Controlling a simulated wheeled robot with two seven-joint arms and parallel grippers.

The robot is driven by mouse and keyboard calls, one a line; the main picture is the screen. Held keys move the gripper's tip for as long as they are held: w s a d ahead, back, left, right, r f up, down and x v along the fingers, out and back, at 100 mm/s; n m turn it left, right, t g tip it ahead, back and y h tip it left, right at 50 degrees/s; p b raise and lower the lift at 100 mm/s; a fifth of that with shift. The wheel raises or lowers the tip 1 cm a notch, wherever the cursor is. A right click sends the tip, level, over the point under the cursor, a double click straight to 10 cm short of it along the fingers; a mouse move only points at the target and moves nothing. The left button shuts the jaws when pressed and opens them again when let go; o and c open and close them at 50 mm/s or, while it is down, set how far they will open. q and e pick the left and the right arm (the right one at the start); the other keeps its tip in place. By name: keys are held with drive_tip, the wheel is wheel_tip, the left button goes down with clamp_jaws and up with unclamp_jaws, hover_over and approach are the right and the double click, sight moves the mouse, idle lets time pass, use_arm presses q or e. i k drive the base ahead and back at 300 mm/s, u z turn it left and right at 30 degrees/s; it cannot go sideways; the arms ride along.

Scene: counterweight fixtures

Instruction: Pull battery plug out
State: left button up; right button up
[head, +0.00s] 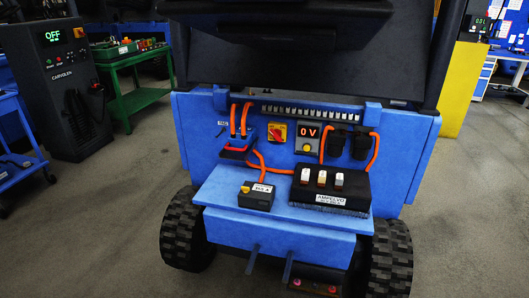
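The battery plug appears to be the connector with a red handle (236,149) on the left of the blue vehicle panel (198,140). Two orange cables (234,118) come down to it from above. It looks seated in its holder, but the joint is too small to make out. A display (308,133) to its right reads 0 V. A red and yellow rotary switch (277,132) sits between them. Neither of my grippers shows in the head view.
A blue shelf (215,190) below the panel carries a small black box (257,196) and a larger black controller (330,190) with orange cables. Black wheels (187,235) flank it. A dark cabinet reading OFF (58,80) and green table (130,85) stand left. A yellow post (462,90) stands right.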

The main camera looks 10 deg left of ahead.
sight(237, 142)
drive_tip(key=k, duration=0.6)
drive_tip(key=u, duration=0.7)
drive_tip(key=i, duration=1.75)
drive_tip(key=z, duration=0.5)
